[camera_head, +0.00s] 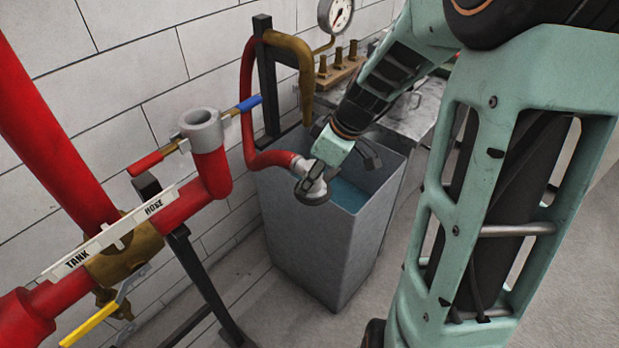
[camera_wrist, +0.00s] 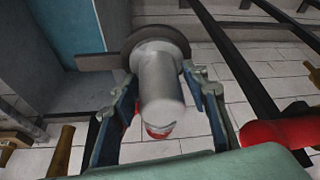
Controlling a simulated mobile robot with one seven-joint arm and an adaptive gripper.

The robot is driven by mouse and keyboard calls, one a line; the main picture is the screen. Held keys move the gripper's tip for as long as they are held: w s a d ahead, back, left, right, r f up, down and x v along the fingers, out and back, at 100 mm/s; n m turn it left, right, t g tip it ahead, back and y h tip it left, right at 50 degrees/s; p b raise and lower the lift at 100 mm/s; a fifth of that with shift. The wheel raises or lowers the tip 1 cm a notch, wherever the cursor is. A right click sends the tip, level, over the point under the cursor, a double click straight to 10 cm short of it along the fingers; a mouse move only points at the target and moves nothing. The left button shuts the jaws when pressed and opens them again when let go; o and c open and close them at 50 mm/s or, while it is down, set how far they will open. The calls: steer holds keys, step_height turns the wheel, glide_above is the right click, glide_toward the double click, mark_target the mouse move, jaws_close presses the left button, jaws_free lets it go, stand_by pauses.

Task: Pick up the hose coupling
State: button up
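The hose coupling (camera_head: 311,187) is a grey metal fitting with a wide round flange, on the end of the red hose (camera_head: 247,100). My gripper (camera_head: 314,168) is at the coupling. In the wrist view the coupling's grey barrel (camera_wrist: 161,90) lies between both fingers (camera_wrist: 162,80), which appear to press against its sides. Its dark flange is beyond the fingertips. The far side of the grip is hidden.
The grey bin (camera_head: 305,235) holds blue water below the coupling. At left, red pipes with a TANK/HOSE label (camera_head: 110,234) carry an upright grey outlet (camera_head: 201,130) and coloured levers. A pressure gauge (camera_head: 336,14) and a metal bench stand behind. Floor at right is clear.

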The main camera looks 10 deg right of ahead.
jaws_close()
steer(key=shift+r, duration=0.1)
step_height(320, 180, up, 9)
steer(key=shift+r, duration=0.2)
step_height(320, 180, up, 6)
steer(key=p, duration=0.3)
steer(key=shift+r+p, duration=0.25)
steer(key=shift+p, duration=0.15)
stand_by(0.6)
